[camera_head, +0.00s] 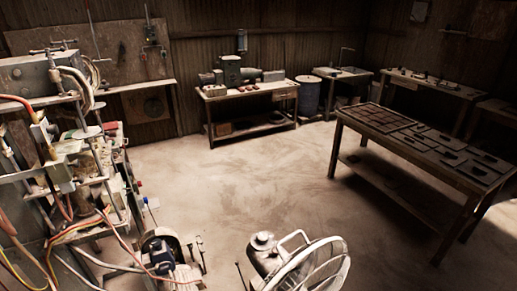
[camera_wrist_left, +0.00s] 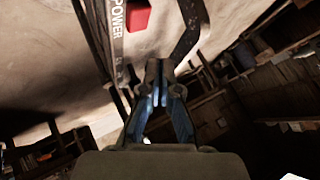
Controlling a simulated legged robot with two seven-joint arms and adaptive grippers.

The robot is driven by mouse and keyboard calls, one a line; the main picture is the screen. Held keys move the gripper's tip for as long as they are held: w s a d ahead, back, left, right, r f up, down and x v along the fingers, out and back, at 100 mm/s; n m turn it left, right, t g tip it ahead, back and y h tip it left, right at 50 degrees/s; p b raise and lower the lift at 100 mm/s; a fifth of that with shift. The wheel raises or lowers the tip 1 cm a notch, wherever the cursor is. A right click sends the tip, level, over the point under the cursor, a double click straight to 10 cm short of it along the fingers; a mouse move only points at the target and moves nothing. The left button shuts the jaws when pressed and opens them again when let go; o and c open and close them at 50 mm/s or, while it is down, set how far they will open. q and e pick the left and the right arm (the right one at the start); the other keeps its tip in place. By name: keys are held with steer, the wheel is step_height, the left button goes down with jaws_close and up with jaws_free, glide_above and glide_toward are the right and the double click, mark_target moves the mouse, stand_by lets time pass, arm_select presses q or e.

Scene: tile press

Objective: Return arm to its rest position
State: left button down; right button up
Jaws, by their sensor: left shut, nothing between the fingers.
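My left gripper (camera_wrist_left: 158,72) shows in the left wrist view, with its fingertips together and nothing between them. Beyond the fingertips is a pale bar (camera_wrist_left: 116,35) lettered "POWER", with a red block (camera_wrist_left: 138,15) beside it. A dark bent bar (camera_wrist_left: 188,35) is to the right of the fingertips. I cannot tell whether the gripper touches any of these. Neither gripper can be made out in the head view. My right gripper is in no view.
A rack of equipment with hoses (camera_head: 70,160) fills the left. A table with dark tiles and trays (camera_head: 385,170) stands at the right. A workbench (camera_head: 222,97) with a green machine (camera_head: 231,70) and a blue barrel (camera_head: 303,96) are at the back. The middle floor (camera_head: 250,180) is clear.

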arm_select(q)
steer(key=s+d+f+n+g+y, duration=0.1)
steer(key=s+d+f+n+g, duration=0.1)
steer(key=s+f, duration=0.5)
steer(key=s+d+f+n+g+y, duration=0.1)
steer(key=s+f+n, duration=0.4)
steer(key=s, duration=1.1)
steer(key=s+d+f+n+g+y, duration=0.1)
steer(key=s+d+f+n+g, duration=0.2)
steer(key=s+f, duration=0.7)
steer(key=s+d+g, duration=0.1)
steer(key=s+d, duration=0.1)
steer(key=shift+s+f+n, duration=0.15)
steer(key=shift+s+n, duration=0.15)
steer(key=shift+n, duration=0.1)
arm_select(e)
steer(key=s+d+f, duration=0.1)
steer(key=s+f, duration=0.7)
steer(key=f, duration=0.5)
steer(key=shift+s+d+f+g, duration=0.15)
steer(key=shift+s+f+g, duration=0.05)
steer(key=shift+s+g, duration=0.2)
arm_select(q)
steer(key=shift+w, duration=0.1)
